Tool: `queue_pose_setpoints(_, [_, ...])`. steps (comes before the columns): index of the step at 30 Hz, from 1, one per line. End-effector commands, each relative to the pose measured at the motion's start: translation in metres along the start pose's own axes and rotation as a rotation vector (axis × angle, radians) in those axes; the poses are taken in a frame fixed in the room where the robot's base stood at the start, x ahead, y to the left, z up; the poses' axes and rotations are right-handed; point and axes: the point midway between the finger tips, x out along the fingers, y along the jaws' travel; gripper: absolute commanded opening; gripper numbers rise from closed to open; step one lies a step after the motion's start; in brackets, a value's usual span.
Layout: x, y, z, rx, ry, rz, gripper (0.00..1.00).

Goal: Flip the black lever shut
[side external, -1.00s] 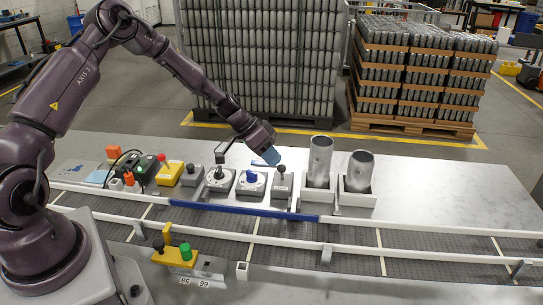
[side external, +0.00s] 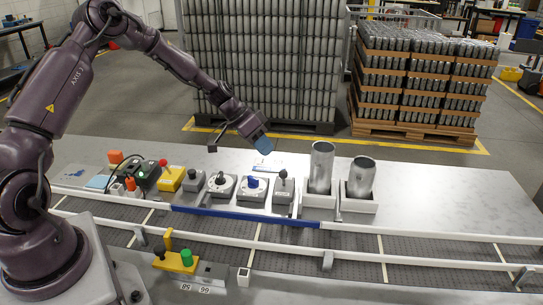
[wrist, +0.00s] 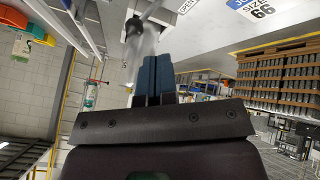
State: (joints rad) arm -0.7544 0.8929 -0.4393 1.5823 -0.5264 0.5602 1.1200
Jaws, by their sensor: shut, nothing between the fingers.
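The black-knobbed lever (side external: 283,175) stands upright on a small grey box, left of two metal cans on the worktop. In the wrist view its dark knob (wrist: 134,28) shows past my fingertips, with a pale label reading "OPEN" (wrist: 187,7) beside its mount. My gripper (side external: 264,145) has blue fingertips and is above and slightly left of the lever, apart from it in the side view. The fingers (wrist: 155,78) are shut together with nothing between them. The lower part of the lever is blurred in the wrist view.
A conveyor rail (side external: 245,216) runs in front. The worktop farther right is clear.

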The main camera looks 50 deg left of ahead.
Motion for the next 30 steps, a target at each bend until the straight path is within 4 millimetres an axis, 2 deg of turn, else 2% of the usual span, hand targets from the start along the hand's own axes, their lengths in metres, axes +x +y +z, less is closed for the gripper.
queue_pose_setpoints(1, [-0.012, 0.000, 0.003, -0.001, 0.002, -0.003, 0.00])
queue_pose_setpoints(6, [-0.046, 0.016, 0.021, -0.001, 0.001, -0.004, 0.00])
queue_pose_setpoints(12, [-0.074, 0.029, 0.035, -0.001, 0.001, -0.003, 0.00])
queue_pose_setpoints(18, [-0.085, 0.036, 0.041, 0.001, 0.000, -0.001, 0.00])
queue_pose_setpoints(30, [-0.085, 0.036, 0.041, -0.021, 0.000, 0.000, 0.00])
